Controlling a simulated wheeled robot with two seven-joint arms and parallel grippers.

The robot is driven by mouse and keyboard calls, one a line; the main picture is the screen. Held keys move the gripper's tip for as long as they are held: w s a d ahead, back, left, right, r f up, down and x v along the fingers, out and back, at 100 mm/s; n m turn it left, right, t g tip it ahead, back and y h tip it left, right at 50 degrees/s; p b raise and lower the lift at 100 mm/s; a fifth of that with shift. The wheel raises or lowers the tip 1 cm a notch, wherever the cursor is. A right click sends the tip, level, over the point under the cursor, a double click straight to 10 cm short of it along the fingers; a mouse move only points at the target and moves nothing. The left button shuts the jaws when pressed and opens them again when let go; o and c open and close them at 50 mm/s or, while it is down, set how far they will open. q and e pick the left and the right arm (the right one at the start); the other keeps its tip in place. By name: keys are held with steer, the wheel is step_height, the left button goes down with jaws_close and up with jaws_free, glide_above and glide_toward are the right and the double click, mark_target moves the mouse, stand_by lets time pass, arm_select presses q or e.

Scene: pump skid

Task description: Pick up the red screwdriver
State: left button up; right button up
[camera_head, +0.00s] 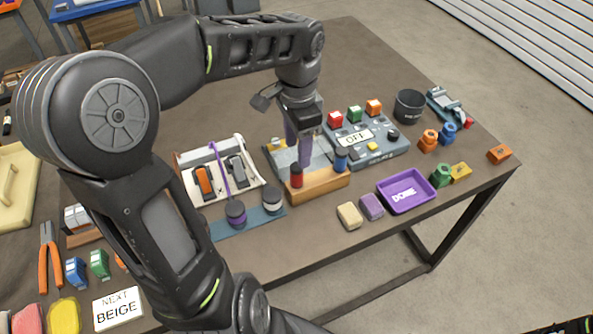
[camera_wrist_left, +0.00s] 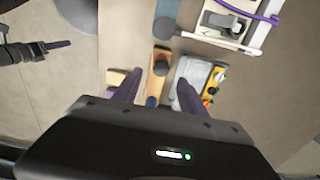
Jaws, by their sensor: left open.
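The red screwdriver (camera_head: 296,176) shows as a red handle standing upright at the left end of a wooden block (camera_head: 322,187). A blue handle (camera_head: 340,160) stands at the block's other end. In the left wrist view, a dark reddish handle top (camera_wrist_left: 160,66) sits on the block (camera_wrist_left: 156,88) between the fingers. My left gripper (camera_head: 299,158) points down with purple fingers just above and behind the red handle. It is open and its fingers are apart around the handle in the wrist view (camera_wrist_left: 158,77); contact is not visible. My right gripper (camera_wrist_left: 50,47) shows small at the left edge there; its jaw gap is unclear.
A white-framed board (camera_head: 220,175) with a purple cable and a blue mat (camera_head: 247,222) lie left of the block. A grey button box (camera_head: 368,140) stands behind right. A purple tray (camera_head: 406,191) and two small blocks lie right.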

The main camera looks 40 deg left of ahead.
mark_target(297, 169)
arm_select(q)
steer(key=shift+f, duration=1.4)
steer(key=shift+a+f+p, duration=0.1)
steer(key=shift+f+p, duration=0.35)
steer(key=shift+f, duration=2.15)
jaws_close()
